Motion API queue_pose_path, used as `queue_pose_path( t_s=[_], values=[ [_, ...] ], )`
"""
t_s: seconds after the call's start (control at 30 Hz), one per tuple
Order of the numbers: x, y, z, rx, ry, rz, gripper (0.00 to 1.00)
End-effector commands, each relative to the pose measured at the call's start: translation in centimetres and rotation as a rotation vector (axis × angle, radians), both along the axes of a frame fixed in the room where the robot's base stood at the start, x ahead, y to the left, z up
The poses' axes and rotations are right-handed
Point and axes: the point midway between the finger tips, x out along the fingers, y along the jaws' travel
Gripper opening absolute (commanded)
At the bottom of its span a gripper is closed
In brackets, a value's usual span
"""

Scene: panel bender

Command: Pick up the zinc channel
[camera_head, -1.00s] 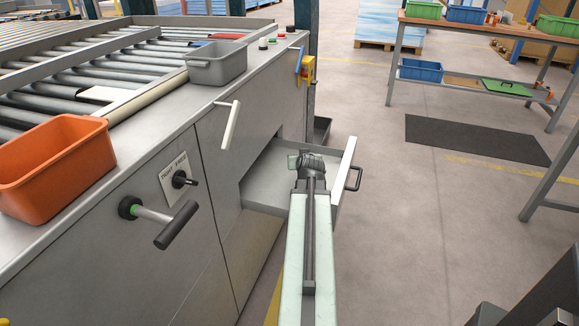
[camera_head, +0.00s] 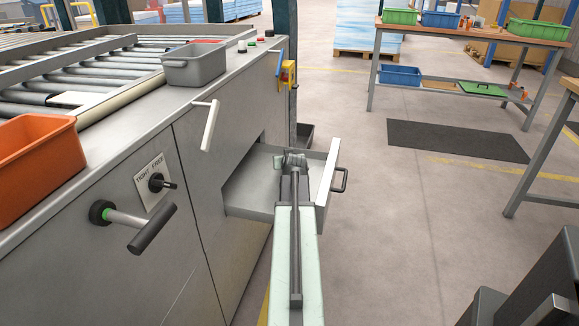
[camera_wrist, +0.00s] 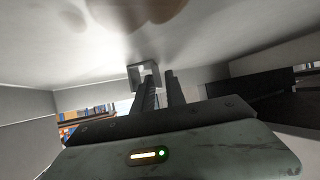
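A small pale grey, hollow-ended metal piece, which looks like the zinc channel (camera_wrist: 134,77), shows in the wrist view just beyond the finger tips, mostly on the left finger's side. My gripper (camera_wrist: 160,75) has its two dark fingers apart, with a narrow gap between them. The left finger overlaps the piece; I cannot tell whether it touches it. In the head view my gripper (camera_head: 293,160) is over the pulled-out drawer (camera_head: 250,190) of the machine. My arm hides part of the drawer, and the channel is not clear there.
The drawer's front panel (camera_head: 327,185) and handle (camera_head: 341,180) stand at its right. A lever handle (camera_head: 209,125) sticks out above the opening. A grey bin (camera_head: 195,68) and an orange bin (camera_head: 38,155) sit on the machine top. Open floor lies right of the drawer.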

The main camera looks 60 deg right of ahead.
Motion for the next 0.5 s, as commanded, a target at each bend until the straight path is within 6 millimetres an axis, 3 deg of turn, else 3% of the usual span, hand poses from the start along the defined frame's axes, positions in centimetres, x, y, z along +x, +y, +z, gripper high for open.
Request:
queue_pose_path(
  t_s=[0.07, 0.1, 0.13, 0.5],
  values=[
    [0.0, 0.06, 0.08, 0.0, 0.0, 0.0, 0.13],
    [0.0, 0.07, 0.09, 0.0, 0.0, 0.001, 0.02],
    [0.01, 0.08, 0.09, 0.0, 0.0, 0.001, 0.0],
    [0.08, 0.14, 0.23, 0.001, -0.001, 0.002, 0.0]
  ],
)
